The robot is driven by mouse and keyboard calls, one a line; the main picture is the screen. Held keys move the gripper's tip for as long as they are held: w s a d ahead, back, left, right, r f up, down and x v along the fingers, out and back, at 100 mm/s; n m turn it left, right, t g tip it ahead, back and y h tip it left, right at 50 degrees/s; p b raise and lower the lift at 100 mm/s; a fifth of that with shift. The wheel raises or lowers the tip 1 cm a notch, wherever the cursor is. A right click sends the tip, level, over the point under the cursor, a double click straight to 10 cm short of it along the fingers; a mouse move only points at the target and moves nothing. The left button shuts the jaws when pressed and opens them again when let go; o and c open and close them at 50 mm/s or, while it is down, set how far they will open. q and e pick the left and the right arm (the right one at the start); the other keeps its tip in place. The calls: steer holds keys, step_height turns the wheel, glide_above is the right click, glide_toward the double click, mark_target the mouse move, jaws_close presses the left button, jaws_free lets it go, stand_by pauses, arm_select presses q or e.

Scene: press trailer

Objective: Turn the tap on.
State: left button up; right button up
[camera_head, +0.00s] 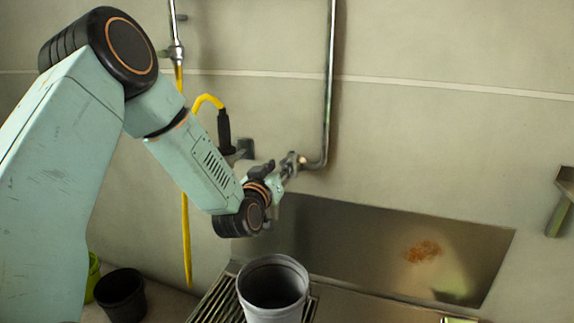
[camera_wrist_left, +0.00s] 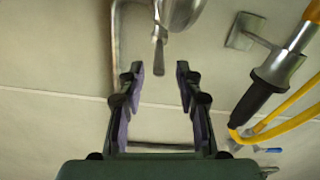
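The tap (camera_head: 290,161) sits on the wall at the lower end of a vertical metal pipe, above the sink (camera_head: 345,225). In the left wrist view the tap body (camera_wrist_left: 180,12) is at the top edge, with a narrow metal lever (camera_wrist_left: 158,55) pointing toward my gripper. My left gripper (camera_wrist_left: 159,68) is open, with a finger on each side of the lever's end and gaps on both sides. In the head view my left gripper (camera_head: 280,176) is close to the tap, and its fingers partly blend with it. My right gripper is not in view.
A grey bucket (camera_head: 272,291) stands on a slatted rack (camera_head: 217,301) below my arm. A yellow hose (camera_head: 186,225) with a black nozzle (camera_head: 224,131) hangs at the left of the tap. A black bucket (camera_head: 121,294) stands at lower left.

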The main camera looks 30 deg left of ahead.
mark_target(285, 159)
arm_select(q)
steer(key=b+x, duration=0.1)
steer(key=x, duration=0.3)
steer(key=shift+f, duration=0.1)
steer(key=shift+w, duration=0.25)
jaws_close()
stand_by(0.5)
